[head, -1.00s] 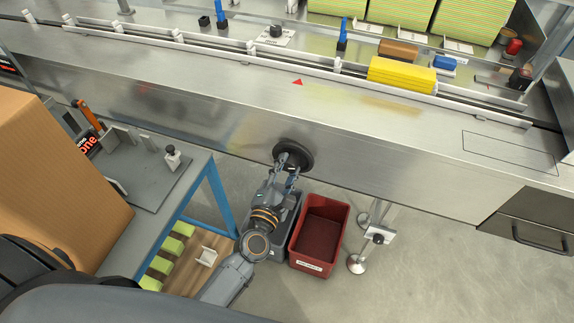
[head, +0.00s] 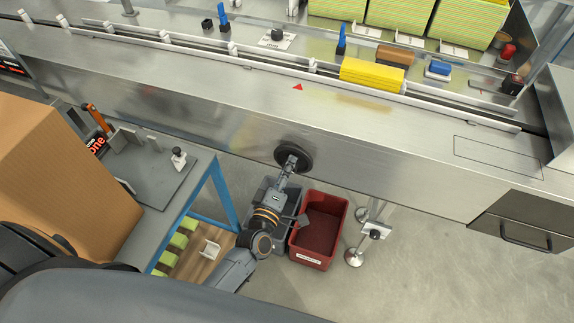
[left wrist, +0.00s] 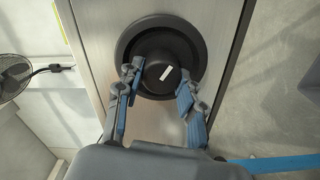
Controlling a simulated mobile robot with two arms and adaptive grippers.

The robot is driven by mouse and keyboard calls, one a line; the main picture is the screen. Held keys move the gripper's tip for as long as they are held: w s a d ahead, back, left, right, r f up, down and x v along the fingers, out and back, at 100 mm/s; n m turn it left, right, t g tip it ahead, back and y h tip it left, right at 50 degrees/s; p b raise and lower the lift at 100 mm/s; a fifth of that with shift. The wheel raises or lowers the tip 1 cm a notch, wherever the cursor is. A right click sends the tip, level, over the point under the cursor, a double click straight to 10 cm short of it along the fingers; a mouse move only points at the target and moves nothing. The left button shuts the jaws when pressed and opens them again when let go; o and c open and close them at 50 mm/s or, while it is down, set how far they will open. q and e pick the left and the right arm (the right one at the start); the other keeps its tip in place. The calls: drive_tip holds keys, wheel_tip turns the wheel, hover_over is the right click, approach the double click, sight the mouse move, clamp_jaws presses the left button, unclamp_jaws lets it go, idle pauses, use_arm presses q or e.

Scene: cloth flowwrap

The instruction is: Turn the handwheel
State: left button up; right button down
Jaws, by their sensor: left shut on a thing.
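The handwheel (head: 301,152) is a dark round wheel on the front face of the steel machine (head: 400,150). In the left wrist view the handwheel (left wrist: 160,28) shows a wide rim, a raised hub and a short white mark on the hub. My left gripper (head: 291,165) reaches up to the wheel from below. In the left wrist view its two blue-grey fingers (left wrist: 160,82) sit on either side of the hub, shut on it. The exact contact is partly hidden. My right gripper is not in view.
A red bin (head: 319,245) and a grey bin (head: 262,200) stand on the floor below the wheel. A blue-framed table (head: 222,190) with a cardboard box (head: 60,180) is to the left. A yellow pack (head: 372,75) lies on the conveyor with white pegs.

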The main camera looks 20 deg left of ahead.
use_arm(q)
drive_tip(key=shift+d+r+m+p, duration=0.1)
drive_tip(key=shift+m+p, duration=1.05)
drive_tip(key=shift+m, duration=2.65)
drive_tip(key=shift+d+r+m+p, duration=0.1)
drive_tip(key=shift+m+p, duration=1)
drive_tip(key=shift+m, duration=2.7)
drive_tip(key=o, duration=1.2)
drive_tip(key=shift+s, duration=0.1)
